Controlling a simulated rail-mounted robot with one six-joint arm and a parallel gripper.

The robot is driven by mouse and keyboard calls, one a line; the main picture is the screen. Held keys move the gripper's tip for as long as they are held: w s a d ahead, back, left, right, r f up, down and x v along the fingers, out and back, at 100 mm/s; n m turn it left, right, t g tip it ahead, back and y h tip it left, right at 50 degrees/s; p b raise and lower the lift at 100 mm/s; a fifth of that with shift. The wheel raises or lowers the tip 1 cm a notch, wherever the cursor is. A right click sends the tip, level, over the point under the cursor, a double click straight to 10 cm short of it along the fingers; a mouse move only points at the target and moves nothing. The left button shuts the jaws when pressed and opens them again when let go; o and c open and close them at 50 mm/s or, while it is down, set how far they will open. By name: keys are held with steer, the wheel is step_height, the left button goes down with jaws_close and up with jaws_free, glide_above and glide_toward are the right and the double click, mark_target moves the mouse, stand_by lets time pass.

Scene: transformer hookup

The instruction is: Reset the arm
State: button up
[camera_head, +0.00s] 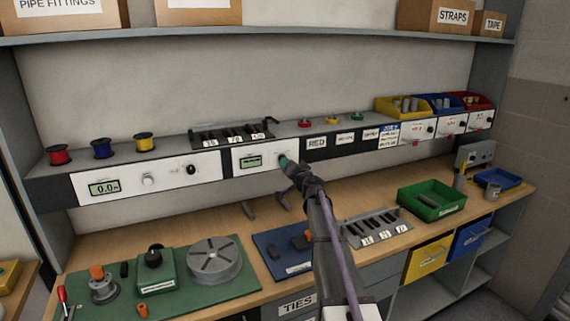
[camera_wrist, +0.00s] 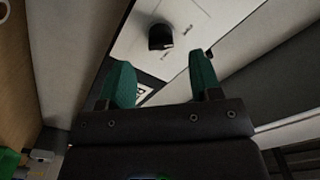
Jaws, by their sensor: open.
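My arm reaches up from the bottom of the head view. In the head view this knob is hidden behind my gripper.
Left on the bench are a green mat (camera_head: 215,294) with a grey round disc (camera_head: 214,261) and a blue mat (camera_head: 270,242). A green bin (camera_head: 431,201) stands right. The shelf holds coloured spools (camera_head: 102,148) and yellow, blue and red bins (camera_head: 400,109). An upper shelf (camera_head: 300,36) carries boxes.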

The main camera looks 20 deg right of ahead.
steer(key=s, duration=0.5)
steer(key=shift+s, duration=0.1)
